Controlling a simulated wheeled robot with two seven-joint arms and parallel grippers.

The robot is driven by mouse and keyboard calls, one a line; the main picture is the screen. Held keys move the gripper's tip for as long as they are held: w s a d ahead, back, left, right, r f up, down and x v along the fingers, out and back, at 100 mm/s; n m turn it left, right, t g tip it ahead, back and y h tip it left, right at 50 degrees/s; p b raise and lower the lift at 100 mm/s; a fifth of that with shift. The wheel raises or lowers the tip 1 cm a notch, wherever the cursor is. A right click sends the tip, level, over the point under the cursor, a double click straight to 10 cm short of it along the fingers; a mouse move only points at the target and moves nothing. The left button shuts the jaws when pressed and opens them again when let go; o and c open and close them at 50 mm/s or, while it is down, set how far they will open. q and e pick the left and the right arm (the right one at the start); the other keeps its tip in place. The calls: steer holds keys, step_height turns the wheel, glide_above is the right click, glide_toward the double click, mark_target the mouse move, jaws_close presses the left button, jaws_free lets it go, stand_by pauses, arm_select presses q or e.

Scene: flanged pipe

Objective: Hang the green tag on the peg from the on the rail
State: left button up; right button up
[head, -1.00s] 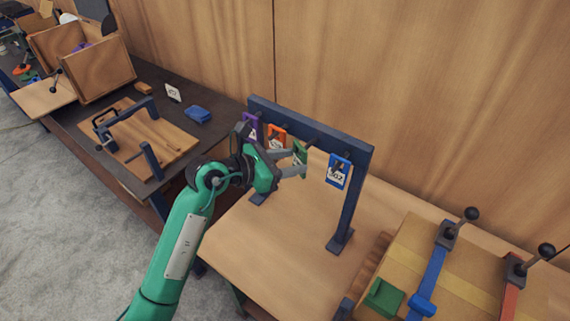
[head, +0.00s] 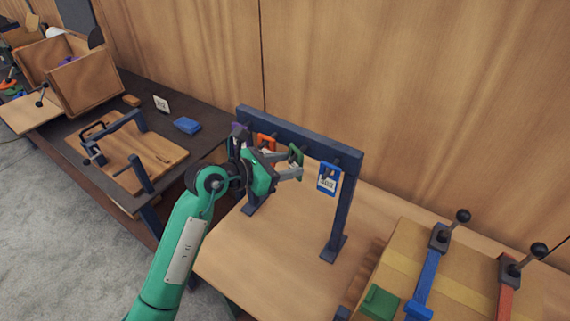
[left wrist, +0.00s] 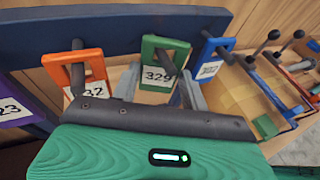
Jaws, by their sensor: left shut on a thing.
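The green tag (head: 296,154), numbered 329 in the left wrist view (left wrist: 148,78), is upright at the dark blue rail (head: 318,143). A dark peg (left wrist: 166,64) shows within the tag's upper opening; I cannot tell how far it passes through. My left gripper (head: 294,167) is shut on the green tag, its grey fingers at the lower part, partly hidden behind my wrist in the left wrist view. My right gripper is not in view.
An orange tag (head: 266,142) and a purple tag (head: 237,133) hang left of the green one; a blue tag (head: 328,180) hangs right. The rail's post (head: 340,215) stands on the wooden table (head: 270,255). A clamp fixture (head: 400,265) is at right.

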arm_select(q)
steer(key=o, duration=1.1)
steer(key=shift+f, duration=0.15)
steer(key=f, duration=0.1)
steer(key=f+b, duration=0.1)
steer(key=s+b, duration=0.1)
steer(key=shift+a+f, duration=0.4)
steer(key=shift+s, duration=0.1)
